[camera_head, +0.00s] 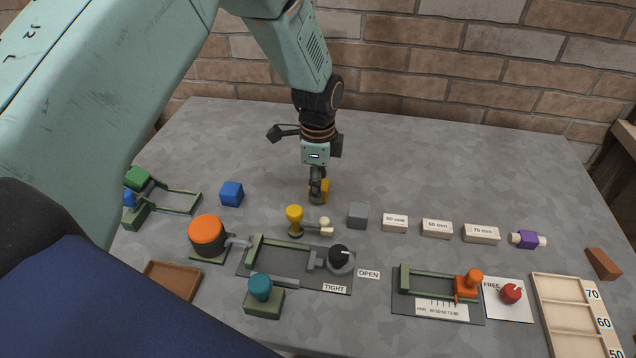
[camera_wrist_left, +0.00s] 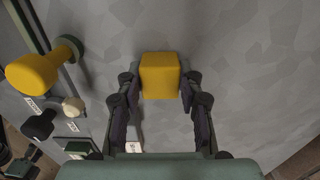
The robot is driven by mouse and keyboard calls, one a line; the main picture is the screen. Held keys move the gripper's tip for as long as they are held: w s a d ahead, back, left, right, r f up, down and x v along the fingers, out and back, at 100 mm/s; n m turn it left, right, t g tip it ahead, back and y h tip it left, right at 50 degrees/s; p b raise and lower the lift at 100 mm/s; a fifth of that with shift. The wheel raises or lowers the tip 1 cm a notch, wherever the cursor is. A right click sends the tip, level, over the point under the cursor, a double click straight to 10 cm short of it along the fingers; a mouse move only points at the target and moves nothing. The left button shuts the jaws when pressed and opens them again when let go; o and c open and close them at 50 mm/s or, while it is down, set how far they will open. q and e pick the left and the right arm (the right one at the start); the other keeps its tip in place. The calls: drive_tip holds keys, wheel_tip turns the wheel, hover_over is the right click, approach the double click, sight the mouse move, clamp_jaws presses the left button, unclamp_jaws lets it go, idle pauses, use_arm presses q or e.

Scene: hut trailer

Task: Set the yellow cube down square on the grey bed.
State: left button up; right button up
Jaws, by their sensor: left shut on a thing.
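The yellow cube (camera_head: 323,187) is between the fingertips of my left gripper (camera_head: 318,185), near the middle of the grey table. The wrist view shows the cube (camera_wrist_left: 160,76) gripped from both sides by the fingers of the left gripper (camera_wrist_left: 160,92). The fingers hide part of the cube in the head view. I cannot tell whether its underside touches the table. A dark grey bed (camera_head: 285,262) with a green jaw and a black knob lies in front of the gripper, towards the lower left. It looks empty. My right gripper is not in view.
A yellow knobbed tool (camera_head: 295,218) stands just in front of the held cube, with a grey cube (camera_head: 358,214) to its right. A blue cube (camera_head: 231,193) is to the left. Labelled blocks (camera_head: 437,228) line the right. The table's back is clear.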

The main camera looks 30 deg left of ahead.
use_arm(q)
drive_tip(key=shift+f, duration=0.1)
drive_tip(key=o, duration=0.9)
drive_tip(key=shift+o, duration=0.2)
drive_tip(key=shift+d, duration=0.1)
